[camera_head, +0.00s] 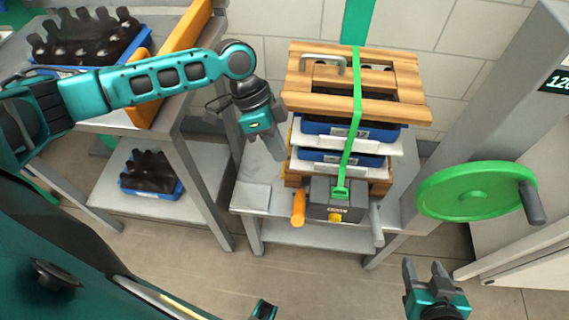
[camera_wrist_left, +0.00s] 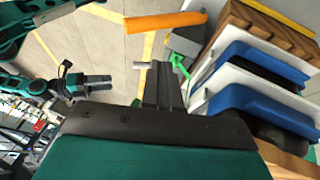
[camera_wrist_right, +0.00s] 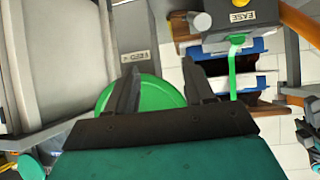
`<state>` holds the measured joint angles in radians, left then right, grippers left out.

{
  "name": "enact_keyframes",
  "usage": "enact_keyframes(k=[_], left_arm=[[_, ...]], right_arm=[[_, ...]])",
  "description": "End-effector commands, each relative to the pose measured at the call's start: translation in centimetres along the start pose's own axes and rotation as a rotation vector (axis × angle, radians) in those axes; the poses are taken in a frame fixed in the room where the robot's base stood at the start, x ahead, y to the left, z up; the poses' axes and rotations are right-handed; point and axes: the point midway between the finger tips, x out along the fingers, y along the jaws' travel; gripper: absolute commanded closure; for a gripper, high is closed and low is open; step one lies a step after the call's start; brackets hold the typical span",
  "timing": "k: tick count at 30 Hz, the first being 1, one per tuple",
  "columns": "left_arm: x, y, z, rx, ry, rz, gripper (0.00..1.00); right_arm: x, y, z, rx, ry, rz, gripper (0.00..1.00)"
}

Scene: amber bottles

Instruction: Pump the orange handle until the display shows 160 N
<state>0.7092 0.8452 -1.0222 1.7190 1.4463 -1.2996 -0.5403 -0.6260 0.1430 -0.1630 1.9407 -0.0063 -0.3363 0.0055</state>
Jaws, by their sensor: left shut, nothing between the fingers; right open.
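The orange handle (camera_head: 298,207) sticks out at the left of a grey tensioner box (camera_head: 337,198) on the front of the strapped stack; it also shows in the left wrist view (camera_wrist_left: 165,22). The dark display (camera_head: 557,82) at the upper right is cut by the frame edge; its visible digits look like 120. My left gripper (camera_head: 272,152) is shut and empty, behind and left of the handle, apart from it. Its shut fingers (camera_wrist_left: 160,72) also show below the handle in the left wrist view. My right gripper (camera_head: 430,268) is open and empty, right of the stack.
A green strap (camera_head: 356,95) runs over the wooden top frame (camera_head: 300,78) and the blue trays. A green handwheel (camera_head: 470,190) with a dark grip stands at right. A shelf (camera_head: 105,205) with dark bottles stands at left. The floor before the bench is clear.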

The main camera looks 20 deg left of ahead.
Motion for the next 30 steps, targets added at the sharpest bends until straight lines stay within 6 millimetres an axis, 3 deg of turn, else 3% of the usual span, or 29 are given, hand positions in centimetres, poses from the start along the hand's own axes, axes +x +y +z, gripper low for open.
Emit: enact_keyframes(k=[9, 15, 21, 30], left_arm=[[6.8, 0.1, 0.0, 0.000, -0.001, 0.005, 1.00], [10.1, 0.9, 0.3, 0.000, -0.001, 0.004, 1.00], [11.8, 1.9, 0.6, 0.000, -0.001, 0.003, 1.00], [12.1, 2.1, 0.7, 0.000, 0.000, 0.001, 1.00]], right_arm=[[0.4, 0.0, 0.5, 0.000, 0.000, 0.000, 0.47], [0.3, 0.0, 0.5, 0.000, -0.001, 0.000, 0.47], [0.3, 0.0, 0.4, 0.000, 0.000, 0.000, 0.47], [0.3, 0.0, 0.4, 0.001, 0.000, 0.000, 0.47]])
